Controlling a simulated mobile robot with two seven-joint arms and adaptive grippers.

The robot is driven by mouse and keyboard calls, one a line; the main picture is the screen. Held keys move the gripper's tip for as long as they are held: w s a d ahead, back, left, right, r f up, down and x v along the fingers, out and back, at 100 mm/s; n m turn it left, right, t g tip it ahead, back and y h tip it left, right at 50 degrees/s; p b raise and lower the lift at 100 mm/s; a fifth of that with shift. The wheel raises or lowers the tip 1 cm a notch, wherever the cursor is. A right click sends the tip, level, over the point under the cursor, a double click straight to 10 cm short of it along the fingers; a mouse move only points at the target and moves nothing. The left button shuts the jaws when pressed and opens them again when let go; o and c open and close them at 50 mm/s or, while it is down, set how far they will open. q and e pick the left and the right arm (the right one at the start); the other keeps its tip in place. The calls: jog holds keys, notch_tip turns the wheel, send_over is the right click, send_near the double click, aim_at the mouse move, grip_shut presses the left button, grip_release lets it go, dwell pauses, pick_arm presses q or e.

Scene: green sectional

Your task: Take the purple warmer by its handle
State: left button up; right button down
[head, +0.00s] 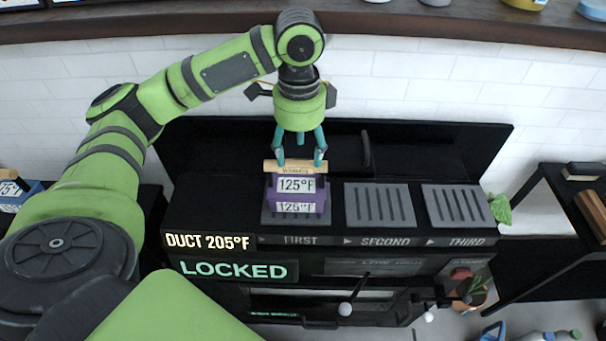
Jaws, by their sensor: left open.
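The purple warmer (297,201) sits on the first slotted plate of the black appliance, with "125°F" labels on its front and top. Its tan wooden handle (296,167) runs across its upper back edge. My left gripper (299,160) reaches down from above, with its teal fingers apart and their tips at the handle. I cannot tell whether the fingertips touch the handle. My right gripper is not in view.
The slotted plates marked SECOND (380,206) and THIRD (457,206) are bare. A sign reads LOCKED (234,270) and another DUCT 205°F (207,241). A dark shelf (420,24) runs along the tiled wall above. A black rack (560,215) stands at right.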

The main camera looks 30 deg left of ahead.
aim_at(293, 166)
pick_arm(q)
jog(key=f, duration=0.1)
jog(key=s+f, duration=0.1)
jog(key=f, duration=0.1)
jog(key=shift+s+a+f+p, duration=0.2)
jog(key=shift+s+a+p, duration=0.05)
jog(key=shift+p, duration=0.05)
jog(key=shift+w+f, duration=0.2)
jog(key=shift+f, duration=0.85)
grip_shut()
jog(key=shift+w, duration=0.1)
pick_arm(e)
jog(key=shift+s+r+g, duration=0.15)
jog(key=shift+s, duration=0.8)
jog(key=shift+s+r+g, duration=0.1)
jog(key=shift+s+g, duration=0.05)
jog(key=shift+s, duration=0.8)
